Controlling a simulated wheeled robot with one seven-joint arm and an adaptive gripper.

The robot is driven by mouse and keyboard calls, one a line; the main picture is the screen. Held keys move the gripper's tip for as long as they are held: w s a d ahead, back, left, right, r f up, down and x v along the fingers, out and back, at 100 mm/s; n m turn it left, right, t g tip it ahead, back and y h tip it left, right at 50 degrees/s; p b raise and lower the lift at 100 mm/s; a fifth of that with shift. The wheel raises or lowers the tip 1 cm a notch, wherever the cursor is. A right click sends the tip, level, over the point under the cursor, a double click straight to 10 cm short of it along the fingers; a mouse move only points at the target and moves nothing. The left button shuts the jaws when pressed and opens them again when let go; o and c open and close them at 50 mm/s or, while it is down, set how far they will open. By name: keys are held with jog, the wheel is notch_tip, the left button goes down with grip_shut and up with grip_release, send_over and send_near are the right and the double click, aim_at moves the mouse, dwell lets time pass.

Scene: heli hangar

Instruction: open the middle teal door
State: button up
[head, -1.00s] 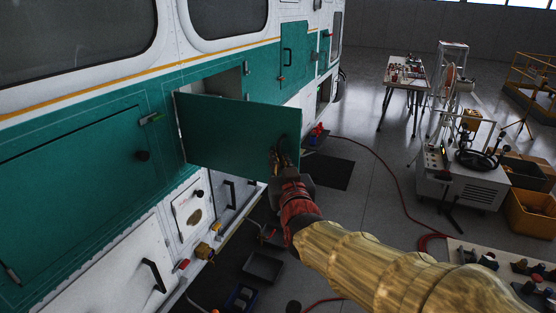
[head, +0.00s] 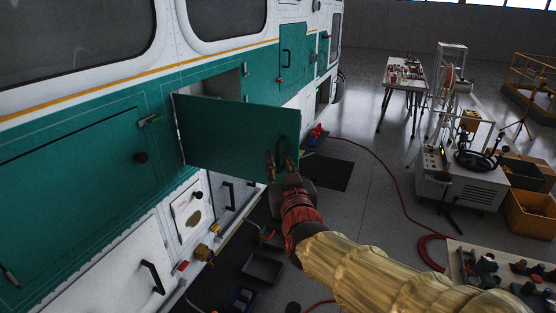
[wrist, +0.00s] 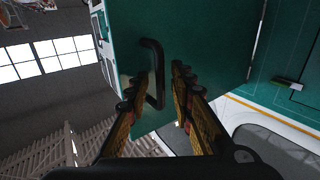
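The middle teal door (head: 225,135) stands swung out from the vehicle's side, with a dark opening (head: 222,84) behind it. It also fills the upper middle of the wrist view (wrist: 210,40). Its black bar handle (wrist: 158,70) is near the door's free edge. My gripper (head: 280,160) is at that edge, on the door's outer face. In the wrist view my gripper (wrist: 153,90) has its fingers spread, one on each side of the handle, with gaps showing. Whether a fingertip touches the handle cannot be told.
A closed teal door (head: 75,185) is to the left and a smaller teal door (head: 293,55) farther along. A grey cart (head: 460,185), a work table (head: 405,75) and yellow bins (head: 530,215) stand at right. A red hose (head: 385,175) crosses the floor. A black tray (head: 262,267) lies below.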

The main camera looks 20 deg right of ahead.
jog(key=v, duration=1)
jog(key=shift+s, duration=0.15)
jog(key=s+a+f+n+g+y, duration=0.1)
jog(key=s+a+f+g+y, duration=0.25)
jog(key=f, duration=0.35)
jog(key=s+a+f+n+g+y, duration=0.1)
jog(key=s+a+f+g+y, duration=0.15)
jog(key=a+f, duration=0.35)
jog(key=s+d+f+g+h+b, duration=0.1)
jog(key=s+d+f+g, duration=0.1)
jog(key=s, duration=0.3)
jog(key=s+d+f+g+h+b, duration=0.1)
jog(key=s+d+f+g, duration=0.1)
jog(key=s, duration=0.4)
jog(key=shift+d+f+g, duration=0.25)
jog(key=shift+f+g, duration=0.3)
jog(key=shift+g, duration=0.45)
